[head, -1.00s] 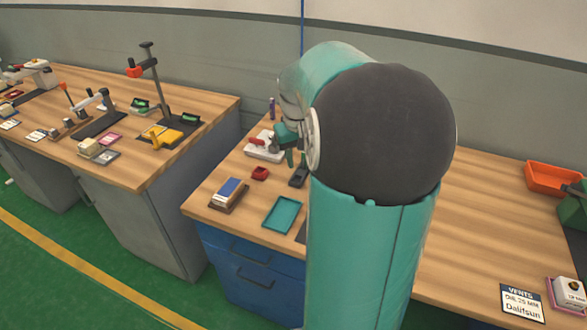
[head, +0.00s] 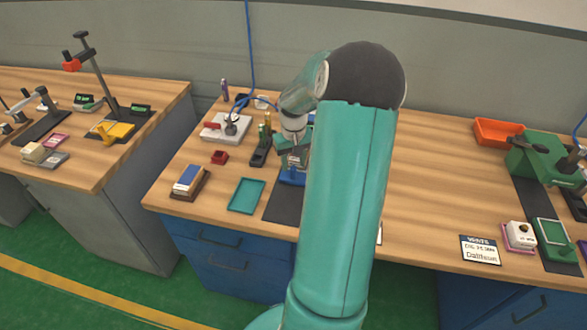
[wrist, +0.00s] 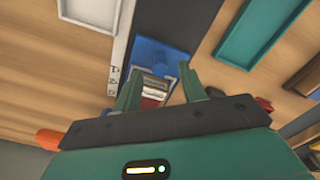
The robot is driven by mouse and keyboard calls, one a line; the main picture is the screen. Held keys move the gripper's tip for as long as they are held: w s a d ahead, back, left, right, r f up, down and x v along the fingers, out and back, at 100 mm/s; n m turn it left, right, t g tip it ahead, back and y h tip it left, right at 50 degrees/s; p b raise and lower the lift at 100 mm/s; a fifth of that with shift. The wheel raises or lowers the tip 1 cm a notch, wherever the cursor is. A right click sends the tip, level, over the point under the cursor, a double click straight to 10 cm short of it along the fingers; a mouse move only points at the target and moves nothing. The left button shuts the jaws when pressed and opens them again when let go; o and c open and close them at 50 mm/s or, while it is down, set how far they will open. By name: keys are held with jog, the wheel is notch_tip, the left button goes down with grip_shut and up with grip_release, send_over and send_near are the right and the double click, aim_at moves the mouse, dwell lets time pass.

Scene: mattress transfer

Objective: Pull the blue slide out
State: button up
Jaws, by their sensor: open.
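The blue slide (wrist: 160,56) shows in the wrist view just beyond my fingertips, with a silver block at its near end. In the head view the blue part (head: 291,173) sits on a dark mat on the wooden bench, partly hidden behind my arm. My gripper (wrist: 158,86) is open, its two green fingers spread on either side of the silver block. I cannot tell whether either finger touches it. In the head view my gripper (head: 290,145) is small and partly hidden near the blue part.
A teal tray (head: 246,196) and a blue-and-white block on a brown base (head: 188,180) lie left of the slide. The bench right of my arm is largely clear up to a green press (head: 540,160).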

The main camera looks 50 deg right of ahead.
aim_at(294, 168)
jog(key=shift+f, duration=1.75)
jog(key=shift+c, duration=0.3)
grip_shut()
